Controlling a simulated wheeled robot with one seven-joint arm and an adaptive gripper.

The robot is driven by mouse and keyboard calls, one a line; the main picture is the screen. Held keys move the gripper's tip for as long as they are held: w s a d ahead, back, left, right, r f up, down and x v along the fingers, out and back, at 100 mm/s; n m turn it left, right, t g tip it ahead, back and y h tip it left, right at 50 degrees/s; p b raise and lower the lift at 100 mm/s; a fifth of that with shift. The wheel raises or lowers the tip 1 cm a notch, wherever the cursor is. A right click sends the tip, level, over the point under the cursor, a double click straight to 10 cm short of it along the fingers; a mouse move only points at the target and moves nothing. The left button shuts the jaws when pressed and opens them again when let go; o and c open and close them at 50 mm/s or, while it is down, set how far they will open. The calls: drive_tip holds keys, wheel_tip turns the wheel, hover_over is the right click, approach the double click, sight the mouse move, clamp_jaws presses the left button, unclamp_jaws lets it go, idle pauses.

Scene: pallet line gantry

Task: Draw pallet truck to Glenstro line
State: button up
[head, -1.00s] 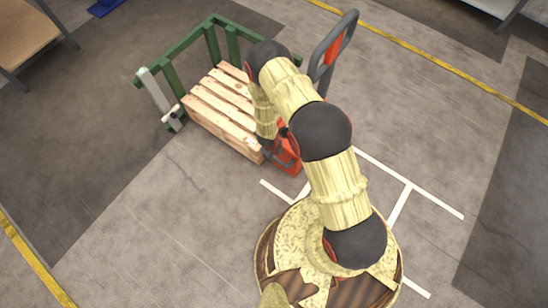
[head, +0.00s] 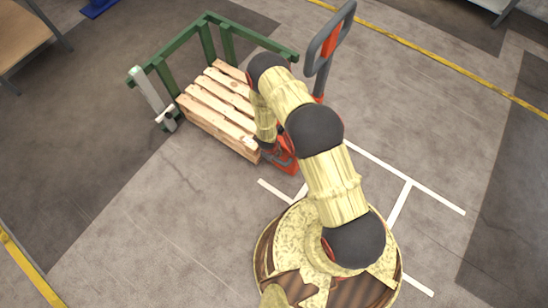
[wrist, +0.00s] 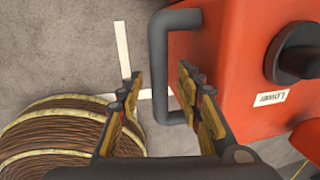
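The pallet truck has a red body (head: 286,153) just beyond my base and a tall grey loop handle with an orange-red panel (head: 331,42) standing up behind my arm. In the wrist view its red housing (wrist: 225,55) carries a dark upright grab bar (wrist: 158,65), a black knob (wrist: 292,50) and a white label reading "LOWER" upside down (wrist: 268,98). My gripper (wrist: 160,88) is open, one finger on each side of the grab bar, with gaps visible. In the head view my arm hides the gripper. A wooden pallet (head: 215,105) sits at the truck's left.
A green rail frame (head: 205,40) encloses the pallet's far side, with a pale grey post (head: 150,95) at its left end. White floor lines (head: 405,185) lie right of my base. A table (head: 25,40) stands at upper left. Open floor lies left and right.

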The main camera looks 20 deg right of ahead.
drive_tip(key=shift+c, duration=0.8)
drive_tip(key=c, duration=0.7)
clamp_jaws()
